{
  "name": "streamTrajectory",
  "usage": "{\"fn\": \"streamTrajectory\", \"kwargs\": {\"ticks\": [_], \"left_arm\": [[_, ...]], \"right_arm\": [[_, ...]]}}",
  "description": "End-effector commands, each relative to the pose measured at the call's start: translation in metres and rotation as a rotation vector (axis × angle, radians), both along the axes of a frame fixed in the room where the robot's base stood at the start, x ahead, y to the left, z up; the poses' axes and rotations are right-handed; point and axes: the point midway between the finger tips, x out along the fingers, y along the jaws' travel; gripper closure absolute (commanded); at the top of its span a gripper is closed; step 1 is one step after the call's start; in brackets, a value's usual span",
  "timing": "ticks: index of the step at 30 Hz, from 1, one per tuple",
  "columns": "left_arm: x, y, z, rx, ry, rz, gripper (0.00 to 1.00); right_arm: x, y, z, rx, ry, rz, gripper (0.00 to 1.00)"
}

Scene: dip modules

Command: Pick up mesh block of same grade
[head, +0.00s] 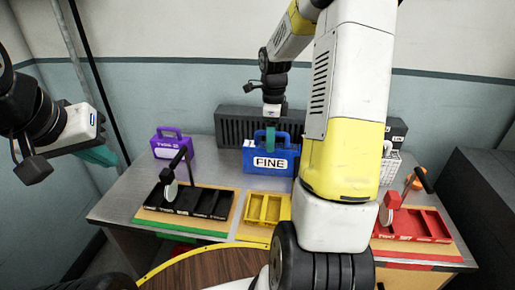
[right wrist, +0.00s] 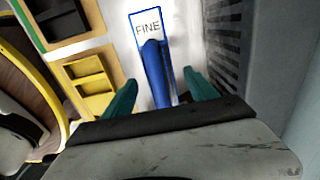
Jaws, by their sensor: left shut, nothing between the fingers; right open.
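A blue case-shaped block with a white label reading FINE (head: 255,170) stands upright at the back middle of the table. Its label also shows in the right wrist view (right wrist: 147,30). My right gripper (head: 271,138) is over its top, pointing down. In the right wrist view the teal fingers of my right gripper (right wrist: 160,92) are open, with the blue handle between them and gaps on both sides. My left gripper (head: 98,155) is shut and empty, off the table's left edge. A white mesh-like block (head: 389,168) stands at the right, partly hidden by my right arm.
A purple case (head: 171,151) stands at the back left. A black tray (head: 210,208), a yellow tray (head: 265,207) and a red tray (head: 425,222) lie along the front. A dark ribbed unit (head: 232,128) stands behind the blue block. Bare tabletop (head: 125,200) shows at the left.

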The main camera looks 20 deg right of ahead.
Motion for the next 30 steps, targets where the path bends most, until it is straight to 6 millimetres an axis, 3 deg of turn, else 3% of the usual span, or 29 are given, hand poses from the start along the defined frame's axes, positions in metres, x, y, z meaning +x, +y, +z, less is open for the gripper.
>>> {"fn": "streamTrajectory", "kwargs": {"ticks": [4, 12, 22, 30], "left_arm": [[0.000, 0.000, 0.000, 0.000, 0.000, 0.000, 1.00], [0.000, 0.000, 0.000, 0.000, 0.000, 0.000, 1.00], [0.000, 0.000, 0.000, 0.000, 0.000, 0.000, 1.00], [0.000, 0.000, 0.000, 0.000, 0.000, 0.000, 1.00]], "right_arm": [[0.000, 0.000, -0.017, 0.000, 0.001, 0.001, 0.34], [0.000, 0.000, -0.020, 0.000, -0.001, 0.001, 0.34], [0.000, 0.000, -0.019, 0.000, -0.001, 0.001, 0.98], [0.000, 0.000, -0.019, -0.001, -0.002, 0.001, 1.00]]}}
